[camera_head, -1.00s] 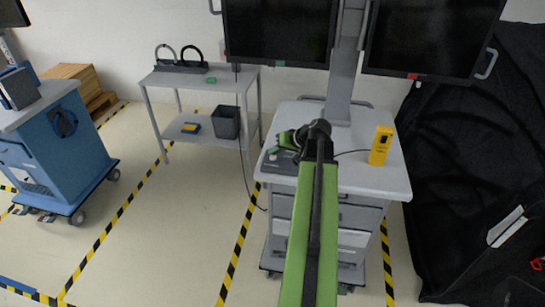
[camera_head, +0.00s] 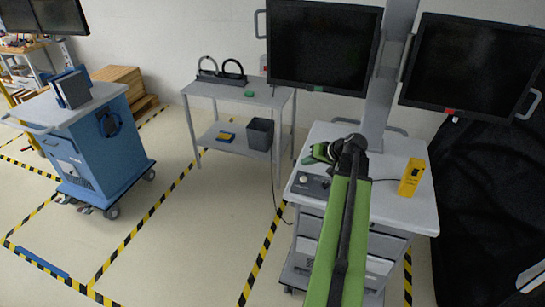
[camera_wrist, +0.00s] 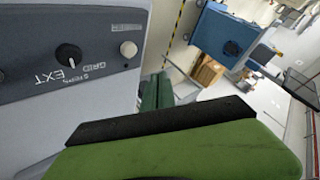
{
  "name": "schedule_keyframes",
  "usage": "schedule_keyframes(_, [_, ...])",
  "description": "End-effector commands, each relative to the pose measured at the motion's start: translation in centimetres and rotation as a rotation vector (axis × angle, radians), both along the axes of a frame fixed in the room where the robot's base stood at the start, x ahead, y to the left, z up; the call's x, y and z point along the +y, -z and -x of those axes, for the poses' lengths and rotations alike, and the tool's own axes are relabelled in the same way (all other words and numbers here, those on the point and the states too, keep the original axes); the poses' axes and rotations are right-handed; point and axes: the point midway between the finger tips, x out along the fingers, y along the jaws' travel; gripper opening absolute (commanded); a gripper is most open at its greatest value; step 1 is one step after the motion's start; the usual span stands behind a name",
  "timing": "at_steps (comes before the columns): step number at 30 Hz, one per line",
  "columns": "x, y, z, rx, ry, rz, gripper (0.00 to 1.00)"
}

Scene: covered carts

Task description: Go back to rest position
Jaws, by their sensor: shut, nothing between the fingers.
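My green arm reaches up over the grey-white cart (camera_head: 385,195) in the head view. My gripper (camera_head: 320,153) is at the cart's left side, above or near a dark control panel (camera_head: 311,186); I cannot tell the exact gap. In the wrist view the green fingers (camera_wrist: 157,93) are together and hold nothing. The panel (camera_wrist: 75,50) fills the upper left there, with a black knob (camera_wrist: 68,54) marked EXT and a pale button (camera_wrist: 128,49) to its right.
A yellow device (camera_head: 412,177) stands on the cart's right side. Two dark monitors (camera_head: 322,47) hang above. A grey shelf table (camera_head: 238,95) with a dark bin (camera_head: 260,134) and a blue cart (camera_head: 90,150) stand left. Striped floor lines border open floor.

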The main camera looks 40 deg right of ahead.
Motion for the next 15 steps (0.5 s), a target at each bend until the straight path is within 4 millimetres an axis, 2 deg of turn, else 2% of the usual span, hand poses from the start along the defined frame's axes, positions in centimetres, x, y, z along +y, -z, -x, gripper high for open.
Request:
schedule_keyframes(5, [0.4,0.0,-0.4,-0.001,-0.009,0.000,0.00])
schedule_keyframes(8, [3.3,0.2,-3.0,-0.001,-0.065,-0.001,0.00])
schedule_keyframes(11, [9.5,0.4,-7.5,0.000,-0.177,0.000,0.00])
schedule_keyframes(12, [12.7,0.5,-9.3,0.001,-0.231,0.000,0.00])
schedule_keyframes(14, [17.7,0.9,-11.5,0.014,-0.315,0.011,0.00])
schedule_keyframes(15, [21.1,1.3,-12.6,0.029,-0.373,0.024,0.00])
